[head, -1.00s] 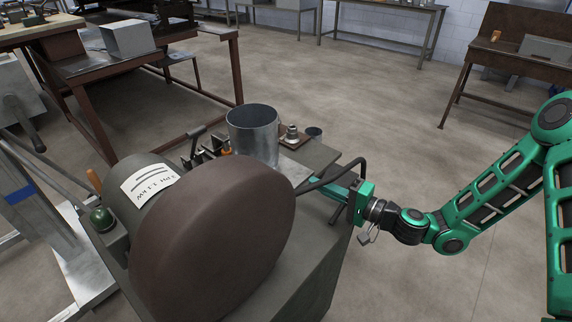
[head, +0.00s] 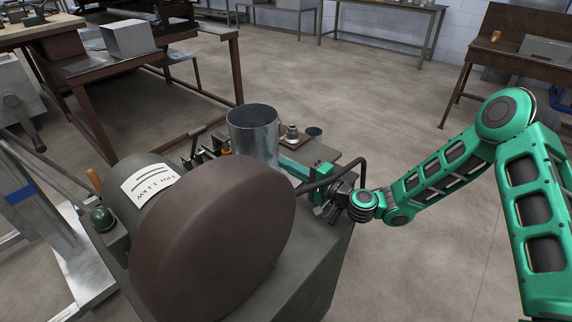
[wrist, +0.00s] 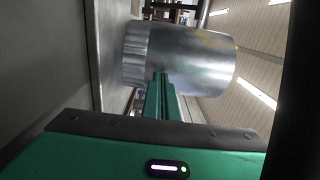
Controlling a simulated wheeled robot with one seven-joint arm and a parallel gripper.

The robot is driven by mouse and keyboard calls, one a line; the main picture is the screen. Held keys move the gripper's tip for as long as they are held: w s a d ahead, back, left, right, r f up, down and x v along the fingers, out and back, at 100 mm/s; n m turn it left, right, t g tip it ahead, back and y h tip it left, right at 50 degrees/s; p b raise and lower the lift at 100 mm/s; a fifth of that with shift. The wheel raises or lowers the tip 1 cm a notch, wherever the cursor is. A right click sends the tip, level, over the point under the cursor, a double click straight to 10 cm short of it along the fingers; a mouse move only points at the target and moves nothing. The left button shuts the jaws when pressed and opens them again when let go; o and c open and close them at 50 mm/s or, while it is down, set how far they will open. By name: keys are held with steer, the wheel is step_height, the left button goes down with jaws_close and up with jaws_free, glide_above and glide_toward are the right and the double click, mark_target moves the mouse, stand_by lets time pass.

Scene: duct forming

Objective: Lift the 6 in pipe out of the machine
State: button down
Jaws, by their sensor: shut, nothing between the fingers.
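The 6 in pipe (head: 253,138) is a shiny open-topped metal cylinder standing upright on the machine (head: 318,255). In the wrist view the pipe (wrist: 190,58) lies across the picture, just beyond my fingertips. Its lower end is partly hidden in the head view by the machine's big brown disc. My gripper (head: 284,163) reaches in from the right, with its green fingers close to the pipe's right side. In the wrist view my gripper (wrist: 161,78) has its fingers together, with nothing held. I cannot tell whether the fingertips touch the pipe.
The brown disc (head: 215,240) stands in front of the pipe. A dark curved bar (head: 350,165) arches near my wrist. A small metal fitting (head: 291,134) sits behind the pipe to the right. Open floor (head: 390,120) lies beyond the machine.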

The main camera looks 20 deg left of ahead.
mark_target(274, 158)
steer(key=shift+x, duration=0.85)
steer(key=shift+x, duration=1)
steer(key=shift+d, duration=0.15)
